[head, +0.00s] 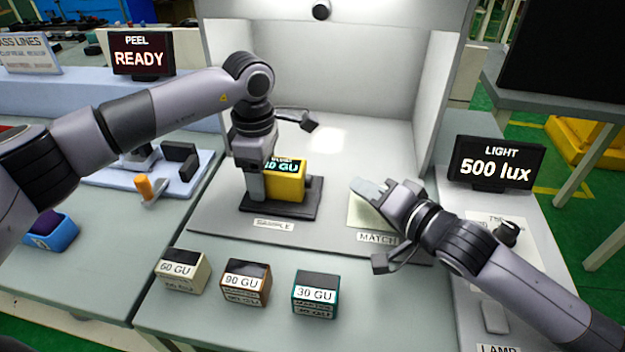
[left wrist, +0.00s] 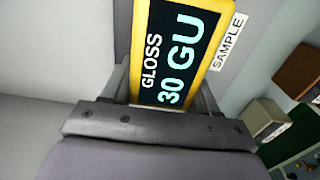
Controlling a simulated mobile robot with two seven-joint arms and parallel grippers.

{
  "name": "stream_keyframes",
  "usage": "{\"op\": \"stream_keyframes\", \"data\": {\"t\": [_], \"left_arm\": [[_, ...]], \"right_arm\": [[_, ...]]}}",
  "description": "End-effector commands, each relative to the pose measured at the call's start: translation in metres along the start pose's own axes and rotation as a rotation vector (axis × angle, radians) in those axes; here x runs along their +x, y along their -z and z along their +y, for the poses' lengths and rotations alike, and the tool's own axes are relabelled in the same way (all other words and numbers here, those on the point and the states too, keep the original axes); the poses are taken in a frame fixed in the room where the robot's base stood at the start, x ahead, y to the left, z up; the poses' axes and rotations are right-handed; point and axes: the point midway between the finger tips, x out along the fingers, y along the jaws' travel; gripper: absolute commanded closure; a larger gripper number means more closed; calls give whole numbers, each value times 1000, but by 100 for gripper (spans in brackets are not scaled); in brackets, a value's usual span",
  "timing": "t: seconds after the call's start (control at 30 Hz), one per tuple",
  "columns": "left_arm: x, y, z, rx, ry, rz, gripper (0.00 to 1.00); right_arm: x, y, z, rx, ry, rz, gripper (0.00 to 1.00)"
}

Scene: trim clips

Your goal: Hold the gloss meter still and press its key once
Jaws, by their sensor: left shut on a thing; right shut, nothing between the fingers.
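The yellow gloss meter (head: 288,183) stands on a dark plate (head: 284,210) behind the SAMPLE label, inside the light booth. Its screen reads GLOSS 30 GU in the left wrist view (left wrist: 178,50). My left gripper (head: 262,185) comes down from above and is shut on the meter, with a finger on its left side. The key cannot be made out in either view. My right gripper (head: 368,187) is shut and empty, to the right of the meter and apart from it, over the pale MATCH card (head: 362,212).
Three blocks labelled 60 GU (head: 182,270), 90 GU (head: 246,282) and 30 GU (head: 315,293) stand along the front of the table. A LIGHT display (head: 494,162) reads 500 lux at right. A PEEL display (head: 142,54) reads READY at back left. The booth floor behind the meter is clear.

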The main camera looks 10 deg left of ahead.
Motion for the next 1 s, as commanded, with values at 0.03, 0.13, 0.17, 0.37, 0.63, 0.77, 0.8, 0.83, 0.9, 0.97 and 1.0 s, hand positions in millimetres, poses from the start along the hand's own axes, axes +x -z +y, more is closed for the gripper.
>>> {"op": "stream_keyframes", "data": {"t": [0.03, 0.13, 0.17, 0.37, 0.63, 0.77, 0.8, 0.83, 0.9, 0.97, 1.0], "left_arm": [[0, 0, 0, 0, -1, 0, 79], [0, 0, 0, 0, -1, 0, 79], [0, 0, 0, 0, -1, 0, 79], [0, 0, 0, 0, -1, 0, 79], [0, 0, 0, 0, -1, 0, 11], [0, 0, 0, 0, 0, 0, 11], [0, 0, 0, 0, 0, 0, 11], [0, 0, 0, 0, 0, 0, 11], [-2, 0, 0, 0, -1, 0, 11], [-6, 0, 0, 0, -1, 0, 11], [-10, 0, 0, 0, -2, 0, 11]], "right_arm": [[0, 0, 0, 0, 0, 0, 100], [0, 0, 0, 0, 0, 0, 100], [0, 0, 0, 0, 0, 0, 100], [0, 0, 0, 0, 0, 0, 100], [0, 0, 0, 0, 0, 0, 100], [0, 0, 0, 0, 0, 0, 100], [0, 0, 0, 0, 0, 0, 100], [0, 0, 0, 0, 0, 0, 100], [0, 0, 0, 0, 0, 0, 100], [0, 0, 0, 0, 0, 0, 100], [0, 0, 0, 0, 0, 0, 100]]}}
